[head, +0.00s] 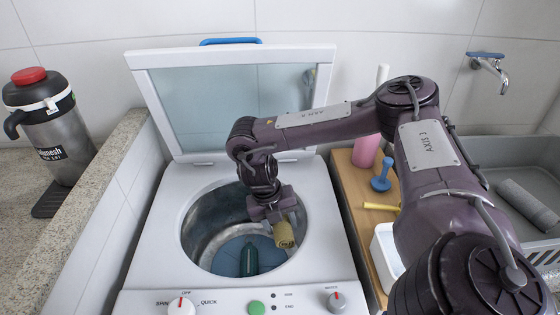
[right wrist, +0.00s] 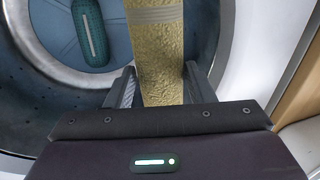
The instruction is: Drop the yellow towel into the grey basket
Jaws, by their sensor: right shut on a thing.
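The yellow towel (head: 284,235) is a rolled, textured piece with a pale band. My right gripper (head: 274,212) is shut on it and holds it at the right side of the open washing machine's drum (head: 207,240). In the right wrist view the towel (right wrist: 157,50) stands between the two fingers (right wrist: 158,86). A light grey slatted basket (head: 546,258) shows in part at the lower right edge of the head view, partly behind my right arm. I cannot tell for sure that it is the task's basket. My left gripper is not in view.
The washer's lid (head: 215,95) is raised behind. A wooden board (head: 345,185) holds a pink bottle (head: 366,150), a blue plunger-like item (head: 382,178) and a white container (head: 384,252). A grey sink (head: 490,150) holds a grey roll (head: 527,203).

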